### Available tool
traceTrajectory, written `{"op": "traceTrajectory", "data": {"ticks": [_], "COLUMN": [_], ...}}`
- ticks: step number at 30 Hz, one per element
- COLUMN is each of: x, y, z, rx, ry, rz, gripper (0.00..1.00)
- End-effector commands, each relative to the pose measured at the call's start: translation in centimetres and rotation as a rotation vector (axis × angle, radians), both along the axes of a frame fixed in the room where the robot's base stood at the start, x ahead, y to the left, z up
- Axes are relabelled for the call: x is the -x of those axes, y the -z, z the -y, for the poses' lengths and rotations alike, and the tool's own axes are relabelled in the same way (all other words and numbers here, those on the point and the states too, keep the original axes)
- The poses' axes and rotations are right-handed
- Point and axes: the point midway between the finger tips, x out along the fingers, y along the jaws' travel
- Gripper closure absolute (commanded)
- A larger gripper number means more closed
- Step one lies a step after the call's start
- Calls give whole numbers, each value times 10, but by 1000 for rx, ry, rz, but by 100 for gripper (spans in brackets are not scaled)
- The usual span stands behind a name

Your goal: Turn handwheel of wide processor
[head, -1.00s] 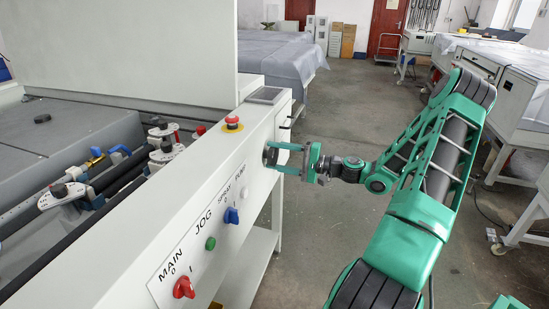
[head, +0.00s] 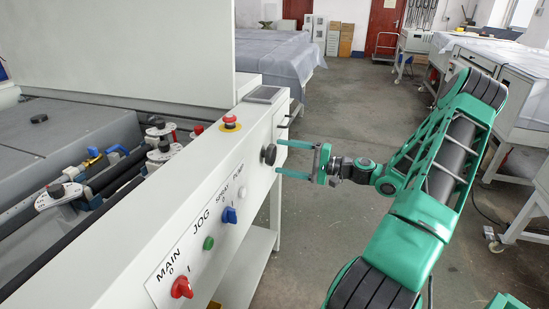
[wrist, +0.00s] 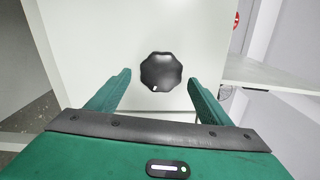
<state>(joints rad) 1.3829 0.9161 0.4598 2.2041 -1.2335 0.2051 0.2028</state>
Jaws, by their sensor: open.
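The handwheel (head: 269,154) is a black, scalloped knob on the white side panel of the wide processor (head: 130,240). In the wrist view the handwheel (wrist: 161,71) faces me, with a small white mark at its lower edge. My green gripper (head: 281,158) is open and empty just to the right of the handwheel in the head view. In the wrist view my gripper's fingers (wrist: 159,80) stand left and right of the knob, with a clear gap on each side.
A red emergency button (head: 231,122) sits on the processor's top edge. Red MAIN (head: 181,287), green JOG (head: 208,243) and blue SPRAY (head: 229,215) controls line the panel. Open floor (head: 330,110) lies to the right, with a covered table (head: 270,55) behind.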

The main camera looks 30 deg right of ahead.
Motion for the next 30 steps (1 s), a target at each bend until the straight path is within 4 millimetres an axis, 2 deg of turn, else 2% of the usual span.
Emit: {"op": "traceTrajectory", "data": {"ticks": [6,12,30], "x": [31,49,53], "y": [1,1,1], "z": [27,40,43], "rx": [2,2,1], "ry": [6,4,3], "rz": [-2,-2,-2], "gripper": [27,27,27]}}
